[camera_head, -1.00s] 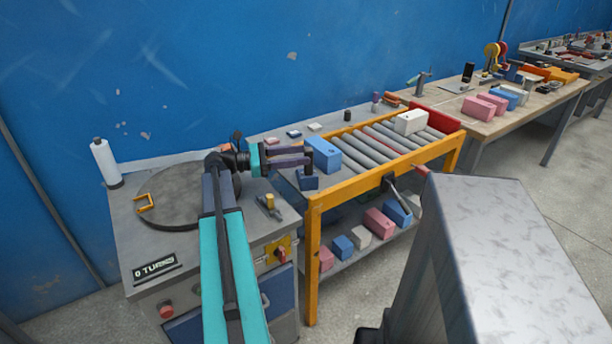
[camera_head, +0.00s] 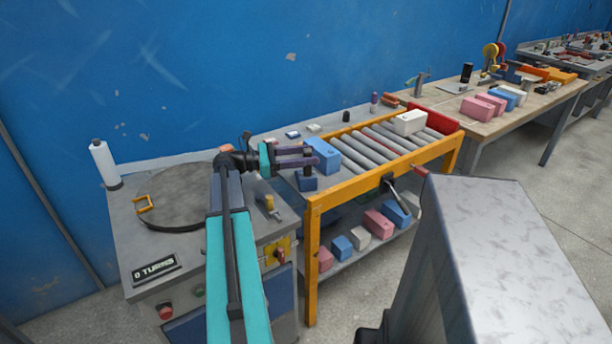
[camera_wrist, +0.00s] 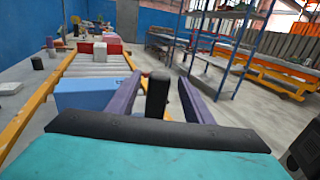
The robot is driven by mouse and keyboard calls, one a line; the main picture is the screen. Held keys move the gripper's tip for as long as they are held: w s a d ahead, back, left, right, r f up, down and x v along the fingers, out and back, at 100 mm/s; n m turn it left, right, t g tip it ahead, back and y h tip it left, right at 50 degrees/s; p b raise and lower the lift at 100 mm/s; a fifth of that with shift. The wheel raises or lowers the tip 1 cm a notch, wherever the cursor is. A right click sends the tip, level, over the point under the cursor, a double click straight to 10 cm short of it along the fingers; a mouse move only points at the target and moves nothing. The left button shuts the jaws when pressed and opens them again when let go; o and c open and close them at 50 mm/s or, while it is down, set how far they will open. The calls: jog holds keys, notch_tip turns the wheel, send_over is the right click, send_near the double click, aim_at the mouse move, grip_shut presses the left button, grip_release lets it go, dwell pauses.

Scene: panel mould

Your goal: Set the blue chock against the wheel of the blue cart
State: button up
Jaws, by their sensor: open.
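A small dark blue block (camera_head: 307,184), which may be the chock, sits left of the roller table's near end. A dark upright post appears to rise from it. My gripper (camera_head: 314,155) is over this block, its purple fingers apart. In the wrist view, the black post (camera_wrist: 157,92) stands between the open fingers, nearer the left one; I cannot tell whether it touches. The block itself is hidden there. I can make out no blue cart or wheel.
The yellow-framed roller table (camera_head: 312,228) carries a light blue box (camera_head: 323,157) close beside my gripper, and a white box (camera_head: 410,122) farther back. Several coloured blocks lie on its lower shelf. A round turntable (camera_head: 182,195) is at left.

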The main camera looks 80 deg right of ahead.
jog(key=shift+x, duration=2.35)
jog(key=shift+w+d, duration=0.1)
grip_shut()
